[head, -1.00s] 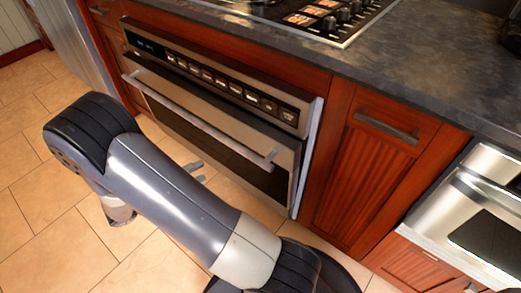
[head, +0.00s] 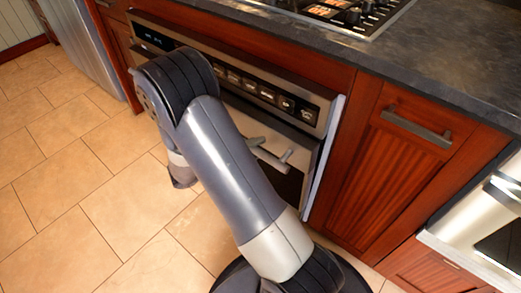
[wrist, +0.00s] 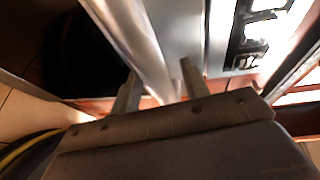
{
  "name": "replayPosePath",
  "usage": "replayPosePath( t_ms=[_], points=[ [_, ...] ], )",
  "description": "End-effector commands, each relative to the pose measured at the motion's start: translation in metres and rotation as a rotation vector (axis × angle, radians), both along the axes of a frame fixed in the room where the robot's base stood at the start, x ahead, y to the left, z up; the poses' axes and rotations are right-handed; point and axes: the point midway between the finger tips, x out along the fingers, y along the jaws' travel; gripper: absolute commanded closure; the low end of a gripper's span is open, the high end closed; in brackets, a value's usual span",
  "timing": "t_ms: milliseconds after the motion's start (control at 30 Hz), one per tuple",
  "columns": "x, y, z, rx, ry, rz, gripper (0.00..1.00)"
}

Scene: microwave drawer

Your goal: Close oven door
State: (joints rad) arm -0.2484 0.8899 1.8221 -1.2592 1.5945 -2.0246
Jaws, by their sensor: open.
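The oven (head: 318,112) is set under the counter, and my arm covers much of its front in the head view. Its silver door (head: 303,147) shows right of my arm; how far it stands open is hard to tell. In the wrist view the handle (wrist: 138,45) runs down the picture between the fingers of my gripper (wrist: 160,85). The gripper is open, one finger on each side of the bar; I cannot tell whether either touches it. The oven's button panel (wrist: 248,35) is right of the fingers.
A dark counter (head: 440,60) with a cooktop (head: 345,15) lies above. A wooden cabinet (head: 385,170) stands right of the oven, with a steel appliance (head: 490,215) beyond. The tiled floor (head: 70,190) at left is clear.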

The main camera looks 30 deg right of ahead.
Motion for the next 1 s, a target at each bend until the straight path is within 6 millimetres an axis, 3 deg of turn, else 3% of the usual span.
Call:
replayPosePath(
  t_ms=[200, 467, 1000],
  points=[
    [-0.001, -0.016, -0.002, -0.001, 0.001, -0.001, 0.57],
    [-0.001, -0.017, -0.002, 0.000, 0.001, 0.000, 0.57],
    [-0.001, -0.016, -0.002, 0.000, 0.000, 0.000, 0.99]
  ],
)
